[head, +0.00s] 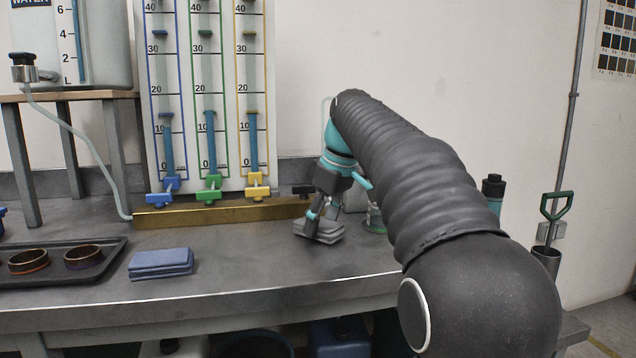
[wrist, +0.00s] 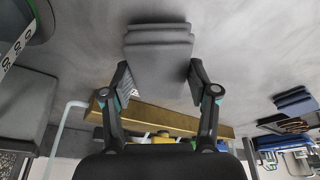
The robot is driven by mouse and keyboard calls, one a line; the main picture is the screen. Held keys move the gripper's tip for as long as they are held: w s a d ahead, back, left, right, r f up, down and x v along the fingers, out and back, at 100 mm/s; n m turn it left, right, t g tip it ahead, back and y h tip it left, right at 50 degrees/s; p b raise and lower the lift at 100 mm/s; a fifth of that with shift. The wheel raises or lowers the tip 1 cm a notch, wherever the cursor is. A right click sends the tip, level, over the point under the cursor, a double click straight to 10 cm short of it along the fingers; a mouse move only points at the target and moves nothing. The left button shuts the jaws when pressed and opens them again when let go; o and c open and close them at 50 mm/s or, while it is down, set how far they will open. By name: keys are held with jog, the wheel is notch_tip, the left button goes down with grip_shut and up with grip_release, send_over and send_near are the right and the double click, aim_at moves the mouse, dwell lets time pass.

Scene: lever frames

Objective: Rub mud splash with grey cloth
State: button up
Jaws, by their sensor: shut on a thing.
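The grey cloth (head: 318,235) is a folded, layered pad at the bench top, right of the brass bar in the head view. My gripper (head: 322,213) points down at it from above. In the wrist view the cloth (wrist: 158,50) sits between the two fingers of my gripper (wrist: 160,80), which are shut on its sides. I cannot tell whether the cloth touches the bench. I make out no mud splash in either view; the cloth and my arm hide part of the bench.
A folded blue cloth (head: 160,264) lies left, beside a dark tray (head: 55,277) with two round dishes. A brass bar (head: 225,214) with coloured valves runs along the back below the gauge board (head: 207,100). Bench between blue and grey cloths is clear.

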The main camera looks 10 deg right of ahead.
jog(key=shift+v, duration=0.95)
jog(key=shift+w+a+r, duration=0.15)
jog(key=shift+a+r, duration=0.25)
jog(key=shift+r, duration=2.5)
